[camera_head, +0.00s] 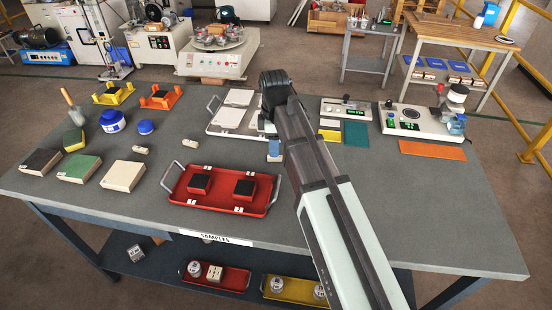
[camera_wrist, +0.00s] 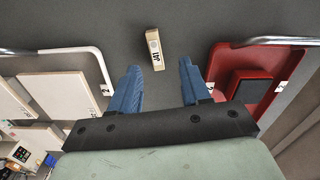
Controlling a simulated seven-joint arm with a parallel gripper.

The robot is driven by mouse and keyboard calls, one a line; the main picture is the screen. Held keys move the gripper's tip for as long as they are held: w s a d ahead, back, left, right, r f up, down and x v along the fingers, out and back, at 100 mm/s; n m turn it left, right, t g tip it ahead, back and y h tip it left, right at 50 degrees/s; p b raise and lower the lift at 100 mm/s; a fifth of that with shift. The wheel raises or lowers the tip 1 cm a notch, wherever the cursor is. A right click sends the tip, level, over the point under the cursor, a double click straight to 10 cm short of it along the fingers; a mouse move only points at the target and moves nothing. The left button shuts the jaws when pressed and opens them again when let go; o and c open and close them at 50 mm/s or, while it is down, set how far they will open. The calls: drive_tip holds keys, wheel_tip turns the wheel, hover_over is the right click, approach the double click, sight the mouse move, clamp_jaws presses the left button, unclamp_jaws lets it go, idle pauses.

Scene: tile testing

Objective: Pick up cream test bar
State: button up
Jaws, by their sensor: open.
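A small cream test bar (camera_wrist: 153,48) with a round mark and dark lettering lies flat on the grey table in the wrist view. It lies ahead of my gripper (camera_wrist: 160,80), whose two blue fingers are apart with nothing between them. In the head view, two small cream bars lie on the table, one (camera_head: 195,143) near the red tray and one (camera_head: 140,150) farther left. The nearer one appears to be the bar in the wrist view. My gripper (camera_head: 274,152) is at the right of both bars there, partly hidden by my arm.
A red tray (camera_head: 179,178) with two dark-topped blocks is in front. A white tray (camera_head: 213,128) with pale tiles is behind; the two trays flank my gripper. Cream, green and dark blocks (camera_head: 123,176), blue jars (camera_head: 112,121) and a trowel (camera_head: 73,108) stand left. Instruments (camera_head: 415,122) stand right.

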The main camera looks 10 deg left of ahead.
sight(276, 159)
drive_tip(key=shift+w+f, duration=0.15)
drive_tip(key=shift+f, duration=1)
drive_tip(key=shift+w+f, duration=0.1)
drive_tip(key=shift+f, duration=1)
clamp_jaws()
